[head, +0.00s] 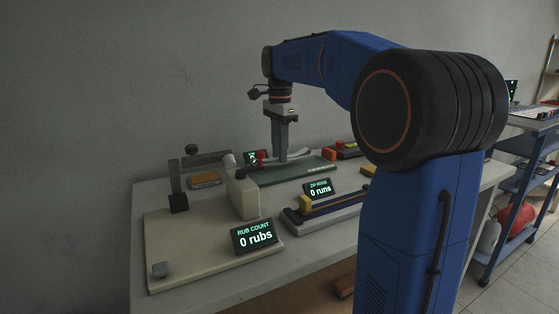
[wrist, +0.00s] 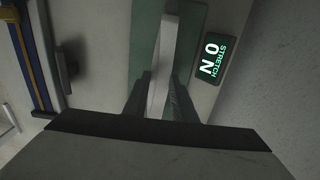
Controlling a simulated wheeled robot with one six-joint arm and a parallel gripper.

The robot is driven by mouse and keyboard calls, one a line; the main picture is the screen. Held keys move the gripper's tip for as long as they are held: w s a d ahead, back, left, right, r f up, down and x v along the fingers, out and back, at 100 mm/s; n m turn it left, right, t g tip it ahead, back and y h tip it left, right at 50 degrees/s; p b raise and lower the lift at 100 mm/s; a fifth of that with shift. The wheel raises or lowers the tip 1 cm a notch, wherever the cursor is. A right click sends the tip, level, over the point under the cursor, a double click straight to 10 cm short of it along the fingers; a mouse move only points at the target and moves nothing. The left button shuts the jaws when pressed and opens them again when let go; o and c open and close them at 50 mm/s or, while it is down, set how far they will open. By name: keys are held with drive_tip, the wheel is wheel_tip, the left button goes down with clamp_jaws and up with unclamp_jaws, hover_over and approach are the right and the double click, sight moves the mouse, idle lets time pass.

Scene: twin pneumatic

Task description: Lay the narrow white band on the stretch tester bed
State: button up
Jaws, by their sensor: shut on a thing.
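My gripper (head: 283,160) points down over the green bed of the stretch tester (head: 310,171), its fingers shut on a narrow white band (head: 301,153). In the wrist view the band (wrist: 168,45) runs lengthwise between the two fingers (wrist: 160,90), above the green bed (wrist: 143,38) and roughly along it. In the head view the band is low over the bed; I cannot tell whether it touches. The fingers hide its middle. The tester's display (wrist: 214,59) reads 0 N beside the bed.
A rub rig with a pale block (head: 242,193) and a "0 rubs" display (head: 254,236) stands front left. A zip rig with a "0 runs" display (head: 318,189) is in front of the bed. A brown block (head: 204,179) lies at the back left. A wall is behind the table.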

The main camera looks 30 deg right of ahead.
drive_tip(key=shift+f, duration=1.5)
drive_tip(key=shift+f, duration=0.1)
drive_tip(key=o, duration=1)
drive_tip(key=shift+o, duration=0.2)
wheel_tip(320, 180, up, 12)
